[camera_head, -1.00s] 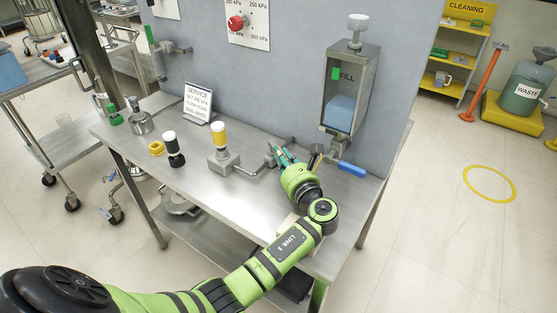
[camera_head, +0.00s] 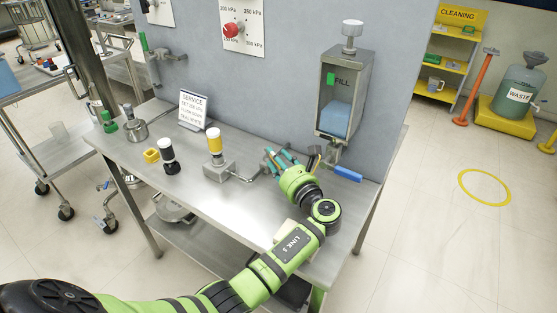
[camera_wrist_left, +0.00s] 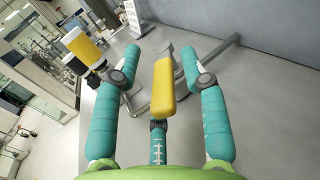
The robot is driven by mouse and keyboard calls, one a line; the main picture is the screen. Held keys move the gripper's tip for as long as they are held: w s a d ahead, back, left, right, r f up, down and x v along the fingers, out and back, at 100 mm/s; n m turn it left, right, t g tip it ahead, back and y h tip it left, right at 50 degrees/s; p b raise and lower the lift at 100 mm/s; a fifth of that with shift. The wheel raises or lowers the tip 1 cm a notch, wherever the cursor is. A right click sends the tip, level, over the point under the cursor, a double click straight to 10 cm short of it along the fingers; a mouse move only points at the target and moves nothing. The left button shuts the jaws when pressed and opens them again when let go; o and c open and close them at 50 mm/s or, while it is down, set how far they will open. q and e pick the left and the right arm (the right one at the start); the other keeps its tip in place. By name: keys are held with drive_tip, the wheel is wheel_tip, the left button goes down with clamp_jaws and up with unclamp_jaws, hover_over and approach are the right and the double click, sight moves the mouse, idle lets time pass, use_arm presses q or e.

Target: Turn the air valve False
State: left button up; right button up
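My left gripper (camera_head: 282,160) is over the right part of the steel bench, beside a grey pipe fitting. Its teal fingers are spread apart in the left wrist view (camera_wrist_left: 163,85). A yellow bar-shaped handle (camera_wrist_left: 163,92) shows between the two outer fingers, above the middle finger, with clear gaps to the outer fingers. Whether it touches the middle finger I cannot tell. A grey pipe (camera_wrist_left: 222,50) runs behind it. A valve with a blue lever (camera_head: 347,174) is under the FILL tank, and a green-handled valve (camera_head: 145,43) is on the wall. No label names the air valve. My right gripper is not in view.
The FILL tank (camera_head: 343,100) hangs close behind the gripper. A red knob (camera_head: 230,30) is on the wall panel. The bench front is mostly clear.

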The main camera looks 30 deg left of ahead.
use_arm(q)
drive_tip(key=shift+s+d+f, duration=0.1)
drive_tip(key=shift+d+f, duration=0.05)
drive_tip(key=shift+d, duration=0.15)
drive_tip(key=v, duration=1.1)
drive_tip(key=shift+s+d, duration=0.15)
drive_tip(key=shift+s, duration=0.05)
